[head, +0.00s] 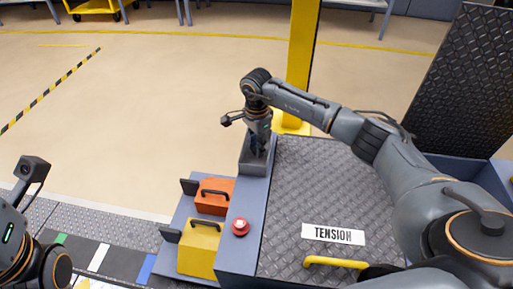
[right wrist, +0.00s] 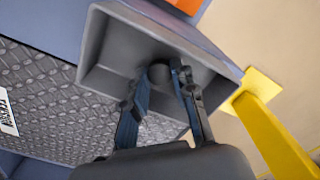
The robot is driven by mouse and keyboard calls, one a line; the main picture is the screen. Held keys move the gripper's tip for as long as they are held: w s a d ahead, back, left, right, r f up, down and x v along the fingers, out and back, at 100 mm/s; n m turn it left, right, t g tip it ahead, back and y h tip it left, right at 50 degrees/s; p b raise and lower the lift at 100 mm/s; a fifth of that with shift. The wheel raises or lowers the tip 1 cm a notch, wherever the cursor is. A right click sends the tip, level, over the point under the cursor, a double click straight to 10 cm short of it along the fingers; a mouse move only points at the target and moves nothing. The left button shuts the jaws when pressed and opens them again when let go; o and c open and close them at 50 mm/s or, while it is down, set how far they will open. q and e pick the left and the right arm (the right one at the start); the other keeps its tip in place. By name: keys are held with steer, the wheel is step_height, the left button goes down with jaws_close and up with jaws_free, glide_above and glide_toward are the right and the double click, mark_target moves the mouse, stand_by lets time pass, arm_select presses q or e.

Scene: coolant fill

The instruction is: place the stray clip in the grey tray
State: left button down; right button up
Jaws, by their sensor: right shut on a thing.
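The grey tray (head: 252,167) stands at the far left corner of the tread-plate cover. In the right wrist view the open tray (right wrist: 97,50) fills the upper middle, with its sloped inner walls visible. My right gripper (head: 257,147) points down at the tray. In the right wrist view the fingers of my right gripper (right wrist: 165,80) reach over the tray, shut on a small dark rounded thing, which seems to be the clip (right wrist: 159,72). Most of the clip is hidden, and I cannot tell whether it touches the tray floor. My left gripper is out of view; only part of my left arm shows.
An orange case (head: 211,203) and a yellow case (head: 199,251) sit left of the cover. A red button (head: 240,227) is on the ledge. A yellow post (head: 301,50) rises behind the tray. A yellow handle (head: 336,262) lies near a TENSION label (head: 333,234).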

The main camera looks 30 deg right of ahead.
steer(key=shift+f, duration=0.1)
steer(key=o, duration=0.7)
